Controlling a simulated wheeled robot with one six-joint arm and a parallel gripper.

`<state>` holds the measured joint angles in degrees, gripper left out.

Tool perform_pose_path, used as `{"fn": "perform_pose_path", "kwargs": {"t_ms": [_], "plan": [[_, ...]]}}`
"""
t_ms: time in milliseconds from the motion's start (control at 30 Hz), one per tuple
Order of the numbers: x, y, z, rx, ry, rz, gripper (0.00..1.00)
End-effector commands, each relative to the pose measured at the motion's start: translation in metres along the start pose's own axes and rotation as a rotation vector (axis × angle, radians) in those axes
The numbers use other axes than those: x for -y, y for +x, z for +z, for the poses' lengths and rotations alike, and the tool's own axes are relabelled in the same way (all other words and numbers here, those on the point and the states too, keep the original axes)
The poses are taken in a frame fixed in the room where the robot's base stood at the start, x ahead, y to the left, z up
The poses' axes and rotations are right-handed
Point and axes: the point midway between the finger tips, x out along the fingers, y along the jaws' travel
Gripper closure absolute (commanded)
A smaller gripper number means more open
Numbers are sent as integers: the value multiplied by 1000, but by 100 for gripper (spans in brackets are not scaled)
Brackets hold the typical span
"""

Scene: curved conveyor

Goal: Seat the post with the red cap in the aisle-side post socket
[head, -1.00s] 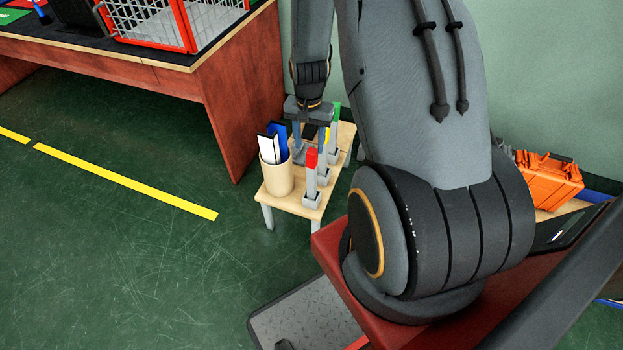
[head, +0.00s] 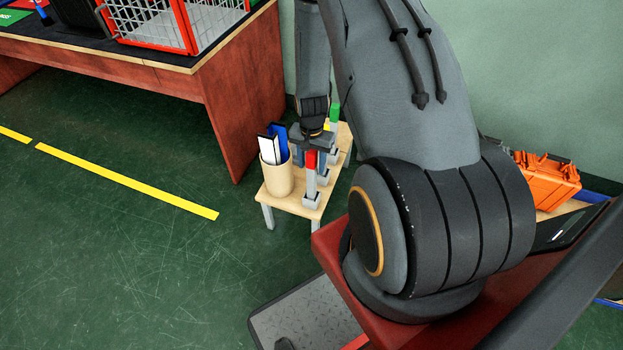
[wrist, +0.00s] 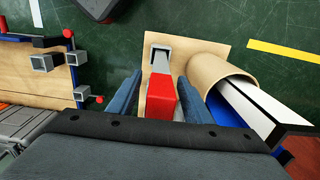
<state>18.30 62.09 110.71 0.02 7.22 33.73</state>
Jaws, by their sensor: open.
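The post with the red cap (head: 310,164) stands upright in a grey foot at the near end of a small wooden stand. In the wrist view its red cap (wrist: 160,98) shows between two blue-grey fingers. My gripper (wrist: 158,100) is open, with one finger on each side of the cap and gaps visible. In the head view my gripper (head: 312,146) is low over the stand, just behind the cap. Square grey sockets (wrist: 42,63) with red knobs show at the left of the wrist view; I cannot tell whether one is the aisle-side post socket.
A tan cup (head: 276,178) with blue and white flat items stands close beside the red-capped post. Other posts, including a green-capped one (head: 334,113), stand farther back on the stand (head: 290,203). A wooden desk (head: 235,100) is at left; the green floor there is open.

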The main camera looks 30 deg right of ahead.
Motion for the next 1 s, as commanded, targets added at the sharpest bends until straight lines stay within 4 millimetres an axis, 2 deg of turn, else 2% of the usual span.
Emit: {"fn": "perform_pose_path", "kwargs": {"t_ms": [267,533,1000], "plan": [[0,3,0,-1,0,-1,55],[0,2,0,0,0,0,99],[0,-1,-1,-1,0,-1,100]]}}
